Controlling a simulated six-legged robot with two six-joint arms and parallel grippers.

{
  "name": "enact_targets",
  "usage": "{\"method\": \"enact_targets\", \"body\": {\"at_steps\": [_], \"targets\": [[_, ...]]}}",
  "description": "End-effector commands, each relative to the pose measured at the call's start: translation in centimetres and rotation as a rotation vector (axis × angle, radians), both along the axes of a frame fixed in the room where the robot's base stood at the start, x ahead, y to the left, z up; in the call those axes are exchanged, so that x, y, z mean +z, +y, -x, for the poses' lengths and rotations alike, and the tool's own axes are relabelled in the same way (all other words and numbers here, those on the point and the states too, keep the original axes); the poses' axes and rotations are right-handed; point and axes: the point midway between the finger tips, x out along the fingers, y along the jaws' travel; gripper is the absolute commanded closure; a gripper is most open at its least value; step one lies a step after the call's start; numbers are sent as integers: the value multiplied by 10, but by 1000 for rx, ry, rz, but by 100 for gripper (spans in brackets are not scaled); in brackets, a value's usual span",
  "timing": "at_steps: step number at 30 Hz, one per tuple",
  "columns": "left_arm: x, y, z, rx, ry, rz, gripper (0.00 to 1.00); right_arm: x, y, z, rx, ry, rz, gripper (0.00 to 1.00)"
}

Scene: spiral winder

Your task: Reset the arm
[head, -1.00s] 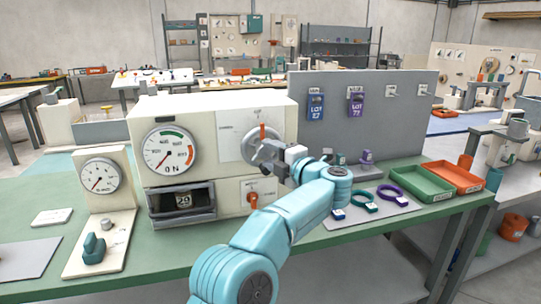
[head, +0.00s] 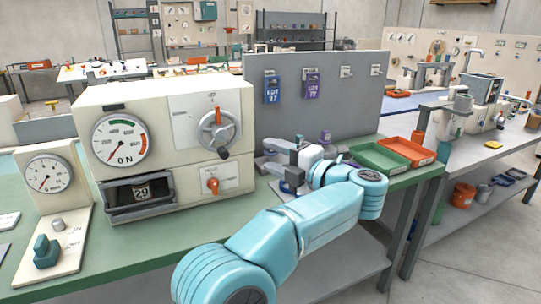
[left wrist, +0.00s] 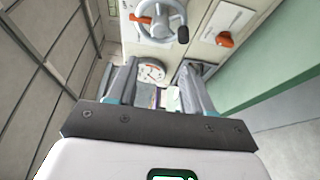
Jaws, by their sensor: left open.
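My left gripper (head: 266,160) is open and empty. It is to the right of and below the winder's round grey crank wheel (head: 205,133), apart from it, with its fingers toward the cream machine (head: 165,103). The wheel has a dark knob (head: 223,154) at its lower edge. In the left wrist view, the open fingers (left wrist: 158,90) have nothing between them, and the wheel (left wrist: 143,12) shows at the top. My blue left arm crosses in front of the bench. My right gripper is not in view.
Blue and purple tags hang on the grey panel (head: 330,112). A green tray (head: 378,160) and an orange tray (head: 410,150) stand at the right end. My arm hides part of the bench.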

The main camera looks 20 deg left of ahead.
Motion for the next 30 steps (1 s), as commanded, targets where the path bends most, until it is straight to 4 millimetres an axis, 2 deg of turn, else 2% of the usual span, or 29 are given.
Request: {"method": "enact_targets", "body": {"at_steps": [10, 12, 14, 17, 18, 20, 21, 22, 24, 26, 27, 29, 30], "targets": [[-2, 1, -4, -12, 12, -15, 49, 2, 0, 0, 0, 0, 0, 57], [-10, 2, -16, -58, 57, -68, 49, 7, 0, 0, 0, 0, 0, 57], [-26, 2, -34, -139, 134, -149, 49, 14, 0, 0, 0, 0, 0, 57], [-83, -5, -71, -372, 351, -319, 49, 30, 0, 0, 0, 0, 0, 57], [-115, -11, -80, -483, 453, -375, 49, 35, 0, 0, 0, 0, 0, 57], [-165, -20, -84, -644, 598, -432, 49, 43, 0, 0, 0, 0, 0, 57], [-198, -27, -80, -747, 690, -457, 49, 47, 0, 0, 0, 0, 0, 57], [-223, -32, -75, -824, 756, -472, 49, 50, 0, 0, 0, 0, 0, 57], [-277, -44, -53, -997, 904, -483, 49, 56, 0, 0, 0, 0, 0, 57], [-319, -54, -27, -1143, 1019, -478, 49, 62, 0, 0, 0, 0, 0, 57], [-345, -61, -5, -1238, 1092, -465, 49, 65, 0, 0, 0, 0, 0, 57], [-379, -70, 32, -1380, 1194, -441, 49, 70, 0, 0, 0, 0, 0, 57], [-398, -77, 60, -1475, 1258, -417, 49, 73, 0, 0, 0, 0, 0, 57]]}}
